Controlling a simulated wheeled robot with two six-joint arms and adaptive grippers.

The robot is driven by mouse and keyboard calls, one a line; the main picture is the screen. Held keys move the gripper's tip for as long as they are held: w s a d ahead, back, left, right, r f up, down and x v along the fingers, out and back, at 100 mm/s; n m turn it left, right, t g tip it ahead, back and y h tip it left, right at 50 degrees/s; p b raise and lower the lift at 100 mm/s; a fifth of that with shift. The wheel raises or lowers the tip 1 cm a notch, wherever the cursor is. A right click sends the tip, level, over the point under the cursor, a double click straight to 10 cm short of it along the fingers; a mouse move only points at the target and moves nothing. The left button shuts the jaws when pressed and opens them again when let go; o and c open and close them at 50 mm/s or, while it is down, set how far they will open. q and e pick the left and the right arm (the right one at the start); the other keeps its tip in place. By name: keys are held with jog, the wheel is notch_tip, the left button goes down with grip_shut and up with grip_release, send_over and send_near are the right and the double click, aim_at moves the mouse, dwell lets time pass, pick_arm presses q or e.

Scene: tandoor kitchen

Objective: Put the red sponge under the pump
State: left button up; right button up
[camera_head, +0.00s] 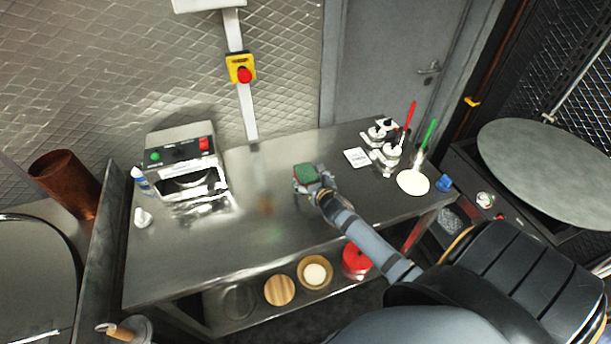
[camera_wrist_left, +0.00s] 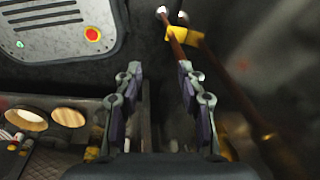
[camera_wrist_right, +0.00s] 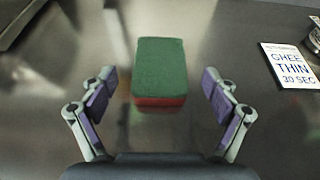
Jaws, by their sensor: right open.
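The sponge (camera_head: 306,174) has a green top and a red lower layer and lies on the steel counter. It also shows in the right wrist view (camera_wrist_right: 159,70). My right gripper (camera_head: 309,184) is at it. Its fingers (camera_wrist_right: 159,88) are open, one on each side of the sponge with a gap to both, empty. Two metal vessels with white pump-like tops (camera_head: 388,154) stand at the counter's right; I cannot tell which is the pump. My left gripper (camera_wrist_left: 160,75) is open and empty, away from the counter, outside the head view.
A white card (camera_head: 357,157) reading "GHEE THIN 30 SEC" lies right of the sponge. A white round plate (camera_head: 413,182) and red- and green-handled tools stand beyond. A steel machine (camera_head: 185,160) and bottles occupy the counter's left. The counter's middle (camera_head: 250,235) is clear.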

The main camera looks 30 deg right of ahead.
aim_at(306, 172)
jog(key=x, duration=0.4)
jog(key=shift+w+p, duration=0.35)
jog(key=shift+w, duration=0.05)
jog(key=shift+w+f, duration=0.1)
jog(key=shift+w, duration=0.05)
pick_arm(q)
jog(key=shift+w+d+r, duration=0.25)
jog(key=shift+d+r, duration=0.15)
jog(key=shift+d, duration=0.3)
pick_arm(e)
jog(key=shift+d, duration=0.1)
pick_arm(q)
jog(key=shift+a, duration=0.25)
pick_arm(e)
jog(key=c, duration=0.9)
jog(key=shift+o, duration=0.2)
jog(key=shift+r, duration=0.5)
jog(key=r, duration=0.2)
jog(key=shift+s+r, duration=0.4)
pick_arm(q)
notch_tip(306, 172, down, 2)
jog(key=shift+s+b, duration=0.15)
jog(key=shift+b, duration=0.85)
pick_arm(e)
jog(key=r+v, duration=0.1)
jog(key=v, duration=0.7)
jog(key=w+a+r+v, duration=0.1)
jog(key=r+v, duration=0.1)
jog(key=v, duration=0.6)
jog(key=shift+w, duration=0.3)
